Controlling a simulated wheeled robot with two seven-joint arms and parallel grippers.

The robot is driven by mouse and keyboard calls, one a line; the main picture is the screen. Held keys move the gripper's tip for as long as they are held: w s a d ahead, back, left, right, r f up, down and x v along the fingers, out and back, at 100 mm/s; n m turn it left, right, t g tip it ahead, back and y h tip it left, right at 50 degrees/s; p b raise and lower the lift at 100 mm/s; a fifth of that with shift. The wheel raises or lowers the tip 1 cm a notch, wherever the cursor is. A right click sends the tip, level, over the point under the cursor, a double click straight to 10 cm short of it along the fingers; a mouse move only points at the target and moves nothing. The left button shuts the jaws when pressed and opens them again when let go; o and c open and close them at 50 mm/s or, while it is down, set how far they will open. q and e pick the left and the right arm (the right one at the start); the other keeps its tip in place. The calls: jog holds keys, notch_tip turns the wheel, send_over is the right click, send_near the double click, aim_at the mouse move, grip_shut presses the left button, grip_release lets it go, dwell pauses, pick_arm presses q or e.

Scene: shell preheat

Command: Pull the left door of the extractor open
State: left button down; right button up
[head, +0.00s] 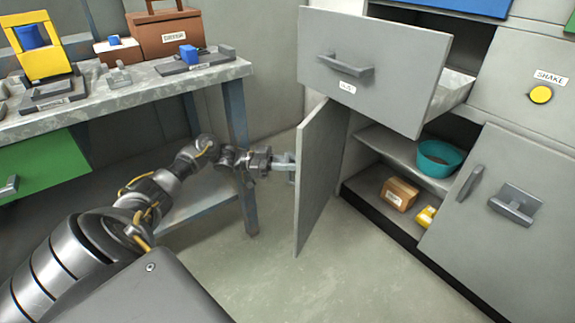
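The grey left door (322,175) of the extractor stands swung well out from the cabinet, seen nearly edge-on. Its handle (288,163) is on the outer face, which is turned to the left. My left gripper (271,162) is at this handle and looks shut on it; the fingertips are small and partly merge with the handle. The extractor's right door (500,215) has its own grey handle (513,204) and hangs in front of the right part of the opening. My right gripper is not in view.
A pulled-out drawer (372,68) juts above the left door. Inside the cabinet are a teal bowl (440,158), a brown box (399,194) and a yellow item (427,217). A workbench (140,88) stands behind my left arm. The floor (330,275) before the cabinet is clear.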

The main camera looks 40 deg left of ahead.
pick_arm(q)
jog(key=shift+w+a+r, duration=0.1)
jog(key=c, duration=1.4)
grip_release()
jog(key=v, duration=1)
jog(key=shift+s+a, duration=0.25)
jog(key=shift+a, duration=0.05)
